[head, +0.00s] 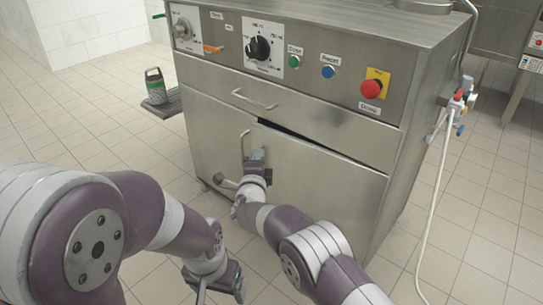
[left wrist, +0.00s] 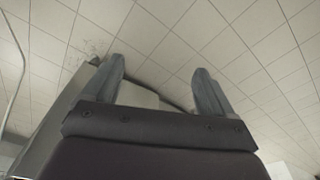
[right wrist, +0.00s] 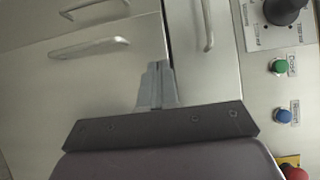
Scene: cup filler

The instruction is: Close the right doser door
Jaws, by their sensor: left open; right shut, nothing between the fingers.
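The right doser door (head: 310,185) is a flat steel panel on the lower front of the steel machine. It stands slightly ajar: a dark gap shows along its top edge, narrowing toward the right. In the right wrist view its panel (right wrist: 75,95) carries a bar handle (right wrist: 90,47). My right gripper (head: 257,156) is shut and empty, its fingertips at the upper left part of this door; I cannot tell if they touch it. The fingertips (right wrist: 155,70) also show near the door's top edge. My left gripper (head: 225,285) is open and empty, low in front of the machine over the floor.
The left door (head: 215,135) is beside it with a vertical handle. A drawer (head: 300,110) with a handle is above. The control panel has a dial, green and blue buttons and a red stop button (head: 371,89). A green-grey container (head: 155,86) stands at left. A white hose hangs at right.

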